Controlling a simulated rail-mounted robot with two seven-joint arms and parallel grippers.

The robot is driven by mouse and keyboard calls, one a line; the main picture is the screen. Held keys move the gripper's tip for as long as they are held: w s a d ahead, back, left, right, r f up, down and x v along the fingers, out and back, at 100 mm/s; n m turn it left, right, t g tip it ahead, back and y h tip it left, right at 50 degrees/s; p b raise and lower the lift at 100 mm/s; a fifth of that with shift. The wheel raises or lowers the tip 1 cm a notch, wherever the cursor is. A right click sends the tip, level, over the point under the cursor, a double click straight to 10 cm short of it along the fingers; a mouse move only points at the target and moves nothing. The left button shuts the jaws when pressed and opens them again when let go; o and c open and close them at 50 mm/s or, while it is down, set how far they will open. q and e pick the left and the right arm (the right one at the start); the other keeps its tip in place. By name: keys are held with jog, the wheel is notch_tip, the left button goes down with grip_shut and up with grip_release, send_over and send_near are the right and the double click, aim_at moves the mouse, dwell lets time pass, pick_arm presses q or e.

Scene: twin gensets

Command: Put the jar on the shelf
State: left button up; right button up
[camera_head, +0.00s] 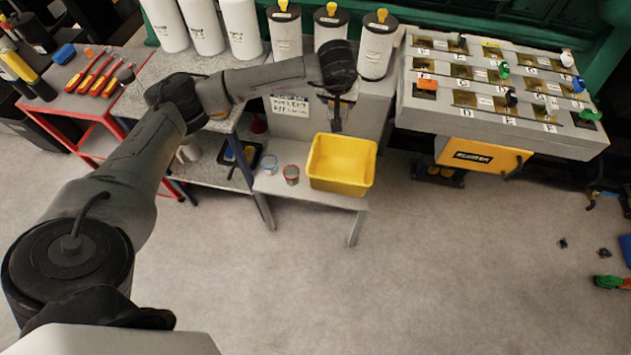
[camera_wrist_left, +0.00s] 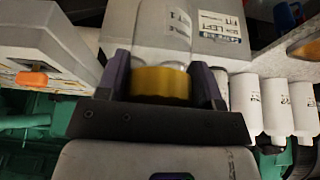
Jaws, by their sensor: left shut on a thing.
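My left gripper (camera_head: 336,124) is in front of the grey cabinet below the black-topped canisters in the head view. In the left wrist view, the gripper (camera_wrist_left: 164,80) is shut on a clear jar (camera_wrist_left: 162,45) with a yellow lid (camera_wrist_left: 160,83); a finger is on each side of the lid. The held jar is not clearly visible in the head view. A low pale shelf (camera_head: 335,200) is below the gripper, with a yellow bin (camera_head: 342,165) and two small jars, one blue-rimmed (camera_head: 269,164) and one reddish (camera_head: 291,174). My right gripper is not in view.
White canisters (camera_head: 205,25) and black-topped canisters (camera_head: 377,47) stand behind the arm. A sloped grey valve panel (camera_head: 500,120) is at right. A red-framed bench (camera_head: 70,95) with screwdrivers is at left. The floor in front is mostly clear.

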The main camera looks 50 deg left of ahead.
pick_arm(q)
jog(key=s+a+f+n+g+b, duration=0.1)
jog(key=a+f+n+b, duration=0.1)
jog(key=a+f+b, duration=0.75)
jog(key=s+a+f+n+y+b, duration=0.15)
jog(key=a+f+b, duration=0.45)
jog(key=f, duration=0.6)
jog(key=s+a+f+n+g+b, duration=0.1)
jog(key=a+f+n+b, duration=0.1)
jog(key=a+f+b, duration=0.6)
jog(key=shift+m+h, duration=0.25)
jog(key=f+b, duration=0.2)
jog(key=f, duration=0.2)
jog(key=d+f+b, duration=0.1)
jog(key=f+b, duration=0.1)
jog(key=f, duration=0.2)
jog(key=f+b, duration=0.2)
jog(key=f, duration=0.3)
jog(key=shift+s+d+b, duration=0.25)
jog(key=shift+d+b, duration=0.1)
jog(key=shift+f, duration=0.15)
